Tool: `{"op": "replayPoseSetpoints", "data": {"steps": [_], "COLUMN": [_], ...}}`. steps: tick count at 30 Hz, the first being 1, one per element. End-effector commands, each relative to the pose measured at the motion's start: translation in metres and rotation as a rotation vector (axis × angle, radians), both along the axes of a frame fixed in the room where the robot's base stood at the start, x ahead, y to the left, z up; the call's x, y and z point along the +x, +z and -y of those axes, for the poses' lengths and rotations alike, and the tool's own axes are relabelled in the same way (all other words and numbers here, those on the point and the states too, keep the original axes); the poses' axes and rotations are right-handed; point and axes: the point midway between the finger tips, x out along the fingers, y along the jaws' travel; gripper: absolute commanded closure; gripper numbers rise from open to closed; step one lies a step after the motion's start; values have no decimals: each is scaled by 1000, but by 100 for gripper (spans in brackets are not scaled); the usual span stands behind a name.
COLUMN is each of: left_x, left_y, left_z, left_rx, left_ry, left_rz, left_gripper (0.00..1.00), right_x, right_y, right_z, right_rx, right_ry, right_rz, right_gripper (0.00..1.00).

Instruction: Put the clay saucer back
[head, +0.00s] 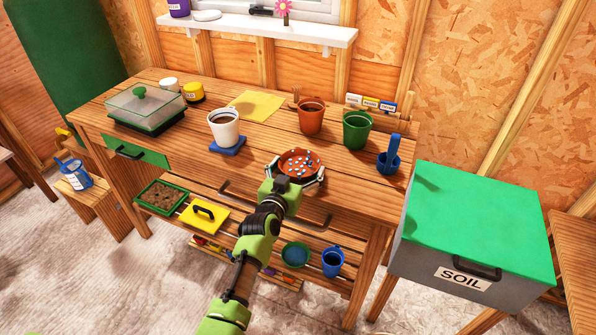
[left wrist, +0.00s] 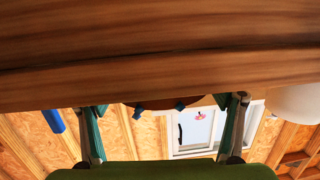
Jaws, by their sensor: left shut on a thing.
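In the left wrist view, a strip of the saucer (left wrist: 160,103) shows between the fingers (left wrist: 165,115), mostly hidden behind wood. I cannot tell whether the saucer touches the bench. My right gripper is not in view.
On the workbench (head: 345,190), a terracotta pot (head: 311,116) and green pot (head: 356,129) stand behind the saucer. A white pot (head: 224,127) on a blue block stands left, a blue scoop cup (head: 388,162) right. The grey soil bin (head: 478,235) stands further right.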

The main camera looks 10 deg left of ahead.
Motion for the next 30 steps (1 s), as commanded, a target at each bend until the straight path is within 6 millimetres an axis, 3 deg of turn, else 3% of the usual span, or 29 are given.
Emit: {"op": "replayPoseSetpoints", "data": {"steps": [6,7,9,20,30], "left_x": [0,0,0,-4,-62], "left_y": [-3,-3,-3,1,9], "left_z": [0,0,0,0,-7], "left_rx": [0,0,0,0,0], "left_ry": [0,0,0,0,1], "left_rz": [1,0,0,0,-1], "left_gripper": [40,10,0,0,0], "right_x": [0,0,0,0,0], "right_y": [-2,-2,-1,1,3], "right_z": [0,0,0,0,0], "right_rx": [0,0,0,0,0], "right_ry": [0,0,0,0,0], "right_rz": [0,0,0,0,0], "right_gripper": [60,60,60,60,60]}}
